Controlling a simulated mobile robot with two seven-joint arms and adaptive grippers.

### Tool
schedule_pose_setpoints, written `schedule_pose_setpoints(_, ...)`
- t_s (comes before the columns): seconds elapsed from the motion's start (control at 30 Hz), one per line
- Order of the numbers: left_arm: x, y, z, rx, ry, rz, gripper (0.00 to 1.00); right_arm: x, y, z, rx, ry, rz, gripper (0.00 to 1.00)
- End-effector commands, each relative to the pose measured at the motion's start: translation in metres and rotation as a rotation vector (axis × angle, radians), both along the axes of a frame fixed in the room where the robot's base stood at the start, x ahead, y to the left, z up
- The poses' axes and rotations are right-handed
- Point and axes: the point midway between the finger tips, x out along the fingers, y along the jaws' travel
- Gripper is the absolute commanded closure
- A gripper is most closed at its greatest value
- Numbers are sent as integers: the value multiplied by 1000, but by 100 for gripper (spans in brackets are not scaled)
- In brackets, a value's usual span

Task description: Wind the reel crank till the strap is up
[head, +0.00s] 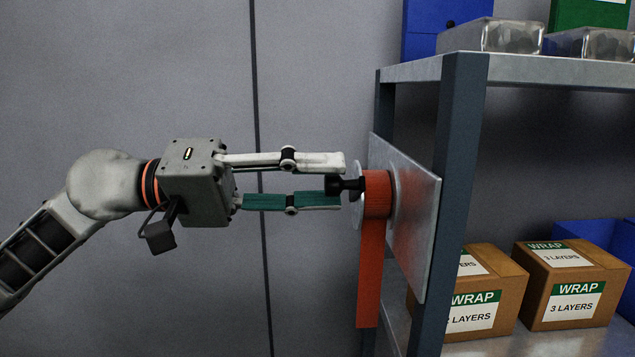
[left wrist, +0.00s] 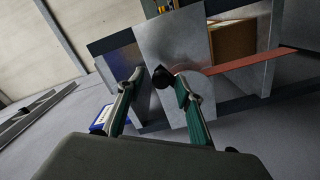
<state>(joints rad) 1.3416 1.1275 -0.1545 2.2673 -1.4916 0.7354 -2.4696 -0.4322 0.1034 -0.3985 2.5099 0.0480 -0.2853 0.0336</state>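The reel (head: 377,194) with orange strap wound on it sits on a metal plate (head: 412,215) fixed to the shelf's side. The orange strap (head: 370,270) hangs down from the reel; it also shows in the left wrist view (left wrist: 250,62). The crank's black knob (head: 335,185) points left toward my left gripper (head: 342,182). My left gripper is open, with its fingertips on either side of the knob. In the left wrist view the knob (left wrist: 162,77) lies nearer the right finger, with a gap to the left one. My right gripper is out of view.
A shelf with dark posts (head: 458,190) stands at the right. It holds cardboard WRAP boxes (head: 565,285) below and metal containers and blue bins (head: 440,25) above. A grey wall is behind; the space left of the plate is free except for my arm.

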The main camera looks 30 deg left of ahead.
Motion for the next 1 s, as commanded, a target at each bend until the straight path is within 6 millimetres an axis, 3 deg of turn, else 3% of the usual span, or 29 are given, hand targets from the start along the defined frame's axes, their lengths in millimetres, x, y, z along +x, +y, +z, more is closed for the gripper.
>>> schedule_pose_setpoints(0.37, -4, 9, -2, 0, 5, 2, 64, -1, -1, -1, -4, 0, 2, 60)
schedule_pose_setpoints(1.0, -37, 62, -2, -2, 6, 0, 64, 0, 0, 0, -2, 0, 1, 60)
